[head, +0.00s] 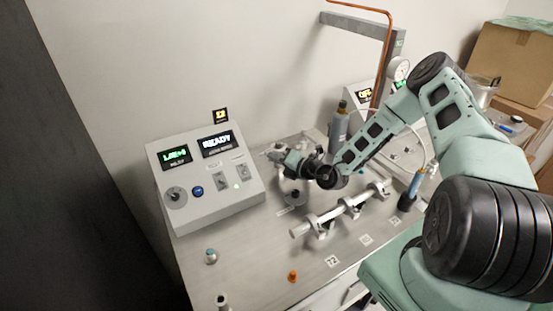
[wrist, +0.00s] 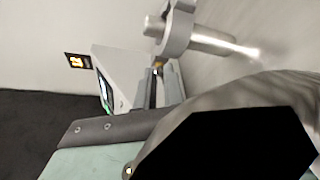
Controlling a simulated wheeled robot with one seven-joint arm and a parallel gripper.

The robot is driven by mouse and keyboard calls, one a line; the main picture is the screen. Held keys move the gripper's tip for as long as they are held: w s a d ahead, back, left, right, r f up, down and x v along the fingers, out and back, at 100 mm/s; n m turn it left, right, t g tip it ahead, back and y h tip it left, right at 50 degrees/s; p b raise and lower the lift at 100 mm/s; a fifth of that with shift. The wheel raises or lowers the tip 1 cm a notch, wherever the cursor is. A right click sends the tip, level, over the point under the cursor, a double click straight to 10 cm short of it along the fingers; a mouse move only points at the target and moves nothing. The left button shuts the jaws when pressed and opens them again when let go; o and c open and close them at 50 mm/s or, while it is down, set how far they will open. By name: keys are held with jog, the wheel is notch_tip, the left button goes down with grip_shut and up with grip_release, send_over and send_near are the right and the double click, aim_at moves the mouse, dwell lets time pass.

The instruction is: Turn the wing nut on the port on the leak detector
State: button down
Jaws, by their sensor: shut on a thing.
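The leak detector (head: 205,180) is a light grey sloped box with lit displays, on the left of the bench in the head view. It also shows in the wrist view (wrist: 104,92), behind my fingers. My gripper (head: 277,155) is just right of the box. In the wrist view my gripper (wrist: 157,73) is shut at a small brass-coloured piece, the wing nut (wrist: 157,66), mostly hidden between the fingertips. A metal clamp (wrist: 178,30) sits around the port's tube (wrist: 212,40), right beside the fingertips. The nut's turn angle cannot be told.
A metal tube on clamp stands (head: 345,208) lies in front of my arm. A grey bottle (head: 338,128) stands behind it. The front left bench is mostly clear.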

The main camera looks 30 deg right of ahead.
jog(key=shift+a, duration=0.15)
jog(key=c, duration=1.3)
grip_release()
jog(key=shift+c, duration=0.2)
jog(key=shift+s, duration=0.1)
jog(key=b+v, duration=0.3)
jog(key=v, duration=0.9)
